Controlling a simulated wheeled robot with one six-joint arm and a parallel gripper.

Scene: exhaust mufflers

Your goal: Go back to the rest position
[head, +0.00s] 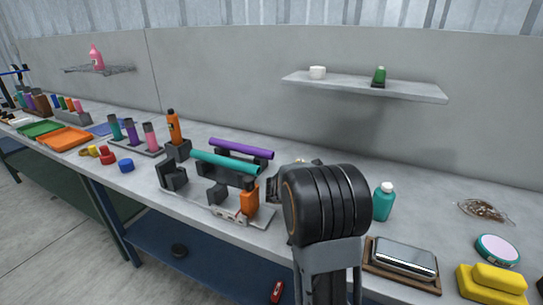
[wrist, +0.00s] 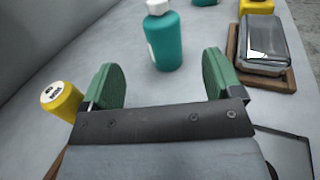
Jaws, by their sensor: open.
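My gripper (wrist: 162,66) is open in the wrist view, its two green-padded fingers spread wide with nothing between them. A teal bottle (wrist: 165,45) with a white cap stands upright on the bench beyond the fingers, apart from them. In the head view my black arm joint and grey link cover the front right of the bench, and the fingers are hidden there. A teal tube (head: 224,161) and a purple tube (head: 241,148) lie across black holders on a fixture plate, left of my arm.
Right of my arm stand a teal bottle (head: 384,201), a wooden tray (head: 432,289) with a metal case, and yellow blocks (head: 492,283). A yellow bottle (wrist: 62,99) is close to the left finger. A wall shelf (head: 350,87) holds a cup and a green item.

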